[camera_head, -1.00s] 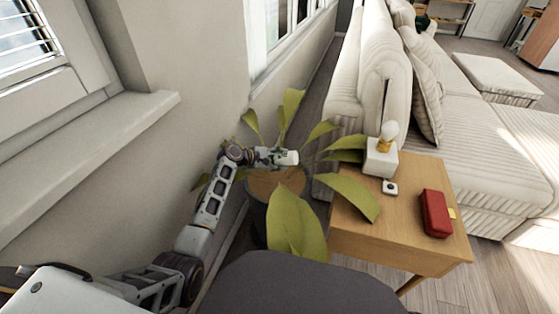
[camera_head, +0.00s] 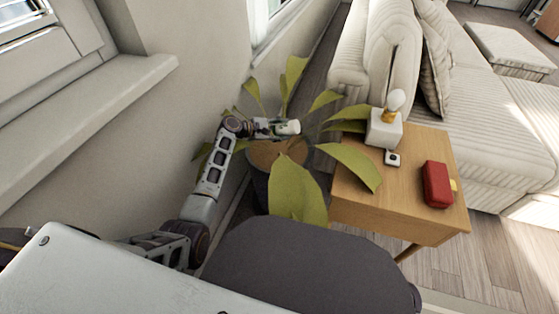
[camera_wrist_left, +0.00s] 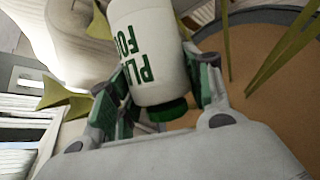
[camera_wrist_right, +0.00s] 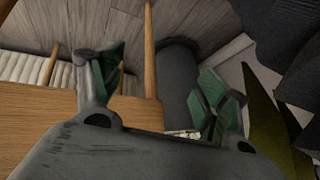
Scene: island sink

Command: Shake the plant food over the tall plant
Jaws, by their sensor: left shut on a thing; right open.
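The tall plant (camera_head: 297,190) stands in a dark pot between the wall and the side table, its broad green leaves spreading outward. Its brown soil (camera_head: 276,153) shows in the head view and also in the left wrist view (camera_wrist_left: 262,62). My left gripper (camera_head: 268,127) is shut on the plant food (camera_head: 289,127), a white bottle with green lettering and a green cap. In the left wrist view the bottle (camera_wrist_left: 150,55) lies between the fingers, cap toward the palm. It is held tilted over the pot. My right gripper (camera_wrist_right: 155,95) is open and empty, near the wooden table.
The wall and window sill (camera_head: 90,105) bound the left.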

